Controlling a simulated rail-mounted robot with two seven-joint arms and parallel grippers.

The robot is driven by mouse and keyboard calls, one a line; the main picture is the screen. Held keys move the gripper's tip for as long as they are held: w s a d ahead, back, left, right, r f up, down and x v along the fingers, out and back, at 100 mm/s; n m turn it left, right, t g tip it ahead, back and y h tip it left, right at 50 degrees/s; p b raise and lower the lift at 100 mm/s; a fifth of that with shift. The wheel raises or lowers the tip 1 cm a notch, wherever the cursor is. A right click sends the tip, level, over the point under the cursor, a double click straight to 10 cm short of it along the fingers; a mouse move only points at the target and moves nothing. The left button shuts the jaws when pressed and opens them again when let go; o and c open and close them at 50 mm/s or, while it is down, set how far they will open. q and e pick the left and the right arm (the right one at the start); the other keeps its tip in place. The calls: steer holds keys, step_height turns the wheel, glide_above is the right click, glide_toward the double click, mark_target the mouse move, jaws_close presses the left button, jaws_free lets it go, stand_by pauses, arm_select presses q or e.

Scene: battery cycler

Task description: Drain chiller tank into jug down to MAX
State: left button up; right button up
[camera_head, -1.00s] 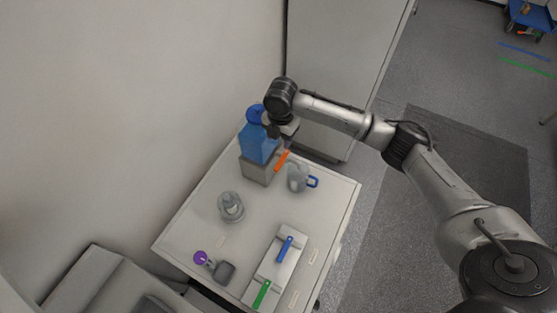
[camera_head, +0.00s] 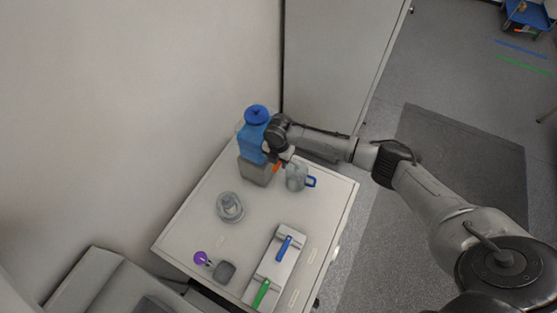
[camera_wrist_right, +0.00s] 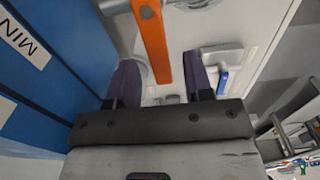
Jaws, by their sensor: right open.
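The blue chiller tank (camera_head: 253,138) with a blue cap stands upright on a grey block (camera_head: 256,172) at the table's back. In the right wrist view the tank (camera_wrist_right: 62,70) fills the left side, with a "MIN" label; no MAX mark is readable. An orange lever (camera_head: 277,168) sits at the tank's right. A clear grey jug (camera_head: 296,178) with a blue handle stands beside it. My right gripper (camera_wrist_right: 160,62) is open, with the orange lever (camera_wrist_right: 153,40) showing between its fingers; contact cannot be told. The arm partly hides the tank's right side. My left gripper is out of view.
A glass vessel (camera_head: 230,208) stands mid-table. A purple-ended item (camera_head: 200,258), a dark grey item (camera_head: 224,271) and a white tray (camera_head: 265,268) with blue and green handled tools lie in front. Wall at left; tall cabinet (camera_head: 335,60) behind.

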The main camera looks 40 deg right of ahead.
steer(key=shift+f, duration=0.55)
jaws_close()
